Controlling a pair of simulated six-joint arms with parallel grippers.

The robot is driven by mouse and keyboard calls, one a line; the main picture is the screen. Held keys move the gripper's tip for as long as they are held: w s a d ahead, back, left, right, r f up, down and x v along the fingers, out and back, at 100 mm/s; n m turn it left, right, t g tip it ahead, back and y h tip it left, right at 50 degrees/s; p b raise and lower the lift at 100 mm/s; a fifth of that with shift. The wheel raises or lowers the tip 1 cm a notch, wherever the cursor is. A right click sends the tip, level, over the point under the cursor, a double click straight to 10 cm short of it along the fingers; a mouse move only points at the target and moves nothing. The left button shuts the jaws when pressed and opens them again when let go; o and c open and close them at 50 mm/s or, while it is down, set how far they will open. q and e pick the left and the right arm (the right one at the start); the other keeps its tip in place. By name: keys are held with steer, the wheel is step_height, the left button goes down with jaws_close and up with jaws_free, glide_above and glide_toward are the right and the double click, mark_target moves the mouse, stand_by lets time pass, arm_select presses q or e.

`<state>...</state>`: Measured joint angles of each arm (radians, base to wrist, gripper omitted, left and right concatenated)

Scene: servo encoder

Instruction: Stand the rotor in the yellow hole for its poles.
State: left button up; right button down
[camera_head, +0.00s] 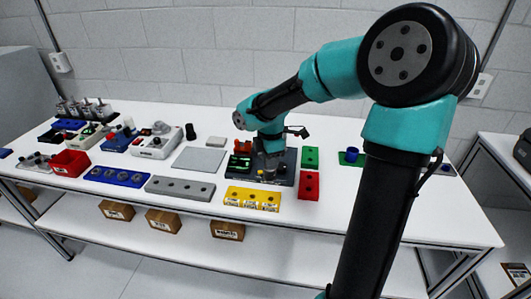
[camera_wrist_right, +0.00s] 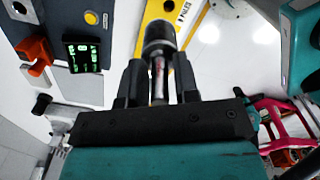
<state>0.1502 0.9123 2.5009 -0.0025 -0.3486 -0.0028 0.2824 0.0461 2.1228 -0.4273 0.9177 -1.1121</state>
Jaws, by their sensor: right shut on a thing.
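In the right wrist view, my right gripper (camera_wrist_right: 158,72) is shut on the rotor, a dark cylinder (camera_wrist_right: 160,38) on a thin metal shaft. The cylinder end points away from the gripper. In the head view, my right gripper (camera_head: 269,155) hangs over the dark device base; the rotor is too small to make out there. The yellow block (camera_head: 252,206) with dark holes and white labels lies in front of that base, towards the table's front edge. Part of the yellow block (camera_wrist_right: 184,11) also shows beyond the rotor in the wrist view. My left gripper is not in view.
The dark base (camera_head: 282,172) carries a device with a green-lit screen (camera_wrist_right: 82,54). A red block (camera_head: 309,186) and a green block (camera_head: 310,157) lie right of it. A grey holed block (camera_head: 180,188) and a blue one (camera_head: 119,177) lie left. White table right of the red block is clear.

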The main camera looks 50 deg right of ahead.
mark_target(271, 181)
steer(key=shift+s+a+r, duration=0.1)
steer(key=shift+s+a, duration=0.3)
steer(key=shift+s, duration=0.25)
steer(key=shift+f, duration=2.25)
steer(key=shift+f, duration=1.85)
steer(key=shift+c, duration=2.4)
jaws_free()
